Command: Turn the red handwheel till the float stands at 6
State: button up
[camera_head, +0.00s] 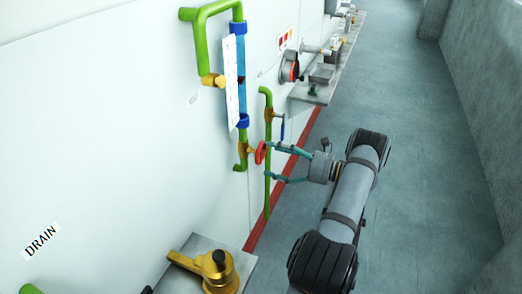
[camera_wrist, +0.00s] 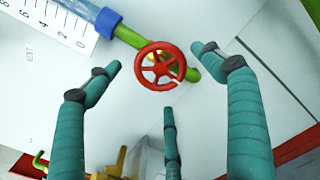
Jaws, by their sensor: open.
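The red handwheel (camera_head: 261,152) is on the wall piping below the sight tube (camera_head: 241,98). In the wrist view the handwheel (camera_wrist: 150,50) faces me, spoked, in the space between my fingertips. My gripper (camera_head: 268,162) has teal fingers spread open in front of the wheel; the wrist view (camera_wrist: 158,75) shows gaps between the fingers and the rim.
A green pipe (camera_head: 267,200) with a blue-handled valve (camera_head: 282,128) runs close right of the wheel. A yellow fitting (camera_head: 210,268) sits on a grey ledge at the front. Another shelf (camera_head: 315,95) with devices stands farther back. The grey floor at right is clear.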

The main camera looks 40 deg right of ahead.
aim_at(263, 153)
jog(key=p+x, duration=0.1)
jog(key=x, duration=0.4)
jog(key=shift+s, duration=0.1)
jog(key=c, duration=1.1)
jog(key=shift+c, duration=0.4)
